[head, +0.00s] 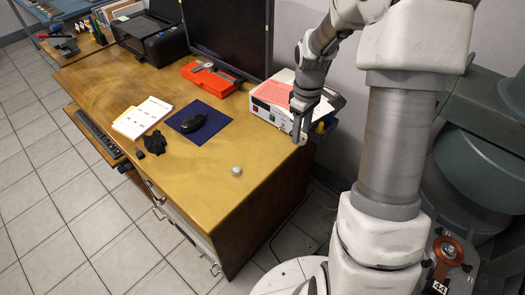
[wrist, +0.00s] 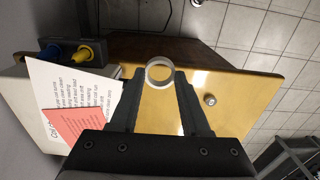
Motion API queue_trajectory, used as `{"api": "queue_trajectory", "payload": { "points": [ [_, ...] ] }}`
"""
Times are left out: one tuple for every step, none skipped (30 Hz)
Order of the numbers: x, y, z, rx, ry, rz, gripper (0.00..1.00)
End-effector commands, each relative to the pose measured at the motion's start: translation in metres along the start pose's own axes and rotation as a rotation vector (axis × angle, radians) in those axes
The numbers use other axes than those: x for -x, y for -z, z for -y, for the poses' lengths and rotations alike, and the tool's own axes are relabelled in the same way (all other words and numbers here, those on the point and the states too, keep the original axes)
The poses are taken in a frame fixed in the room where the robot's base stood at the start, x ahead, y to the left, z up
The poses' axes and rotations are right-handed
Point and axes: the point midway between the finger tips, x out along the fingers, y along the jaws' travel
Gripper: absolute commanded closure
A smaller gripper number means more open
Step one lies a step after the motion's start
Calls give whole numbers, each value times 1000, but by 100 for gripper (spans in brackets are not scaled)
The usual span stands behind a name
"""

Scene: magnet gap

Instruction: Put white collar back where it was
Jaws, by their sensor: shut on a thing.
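The white collar (wrist: 159,85) is a pale ring held between the fingertips of my gripper (wrist: 159,76) in the wrist view. My gripper is shut on it. In the head view, my gripper (head: 301,122) is at the right end of the wooden desk (head: 215,205), beside the white box. The collar is small and partly hidden by the fingers there. Its height above the desk is hard to tell.
A small grey metal piece (head: 236,171) stands on the desk and also shows in the wrist view (wrist: 210,99). A white box (head: 272,98) with papers is beside my gripper. A blue mat (head: 212,124) with a black mouse (head: 192,123) lies further left. The front right desktop is mostly clear.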

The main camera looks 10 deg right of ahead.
Motion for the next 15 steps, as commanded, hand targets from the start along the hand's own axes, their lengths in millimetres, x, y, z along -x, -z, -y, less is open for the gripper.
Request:
{"api": "queue_trajectory", "payload": {
  "points": [
    [-6,8,3,8,1,0,100],
    [-10,13,5,8,2,0,100],
    [-16,21,9,10,2,0,100],
    [-20,27,11,9,2,0,100],
    [-24,34,14,10,2,0,100],
    [-30,43,17,9,2,-1,100],
    [-34,50,20,9,2,0,100],
    [-38,56,22,8,2,0,100],
    [-44,64,25,8,1,0,100],
    [-48,70,27,8,2,1,100],
    [-51,76,29,7,1,0,100],
    [-55,83,32,6,1,1,100],
    [-58,87,34,6,1,1,100],
    [-60,92,35,5,0,0,100],
    [-63,96,36,4,0,0,100]
  ]
}}
